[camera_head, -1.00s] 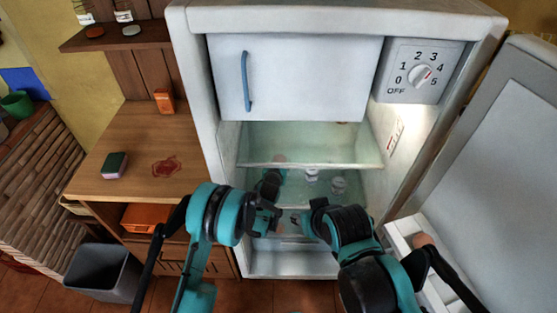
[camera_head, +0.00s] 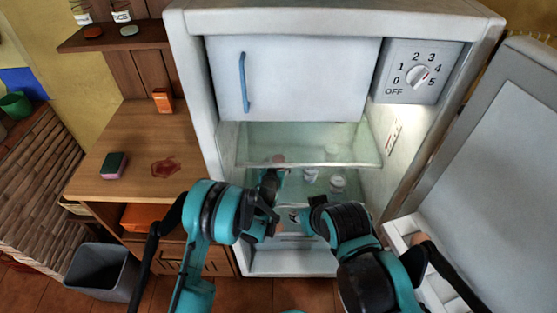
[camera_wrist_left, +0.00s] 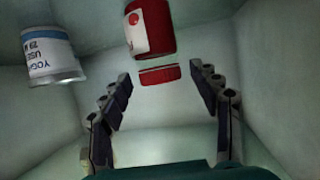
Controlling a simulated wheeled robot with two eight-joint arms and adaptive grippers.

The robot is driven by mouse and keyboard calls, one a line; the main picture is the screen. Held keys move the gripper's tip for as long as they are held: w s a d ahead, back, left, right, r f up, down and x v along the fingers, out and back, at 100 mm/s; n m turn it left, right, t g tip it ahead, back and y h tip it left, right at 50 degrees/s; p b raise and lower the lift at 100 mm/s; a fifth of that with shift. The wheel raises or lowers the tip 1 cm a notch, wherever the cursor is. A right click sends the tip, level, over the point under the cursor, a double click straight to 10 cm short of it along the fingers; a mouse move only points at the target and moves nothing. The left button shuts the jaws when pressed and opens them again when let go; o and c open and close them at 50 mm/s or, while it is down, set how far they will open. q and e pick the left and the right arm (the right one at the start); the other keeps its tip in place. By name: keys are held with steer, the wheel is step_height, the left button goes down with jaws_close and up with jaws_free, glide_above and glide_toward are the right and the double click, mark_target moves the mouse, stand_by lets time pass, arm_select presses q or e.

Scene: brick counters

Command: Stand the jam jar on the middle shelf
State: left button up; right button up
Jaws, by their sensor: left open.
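A red jar with a white label, which looks like the jam jar (camera_wrist_left: 151,28), is in the left wrist view, ahead of and between my left fingers, not touching them. A separate red strip (camera_wrist_left: 160,75) shows just below it; I cannot tell whether that is a part of the jar or a reflection. My left gripper (camera_wrist_left: 160,88) is open and empty. In the head view my left gripper (camera_head: 270,182) reaches into the open fridge, below the glass shelf edge (camera_head: 310,165). A small pinkish spot (camera_head: 279,158) shows beyond it. My right gripper (camera_head: 297,216) is at the fridge's front, its fingers unclear.
The fridge door (camera_head: 490,150) is open at the right; a wooden counter (camera_head: 135,135) is at the left.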

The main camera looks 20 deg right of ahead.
arm_select(q)
steer(key=v, duration=0.9)
steer(key=shift+s, duration=0.15)
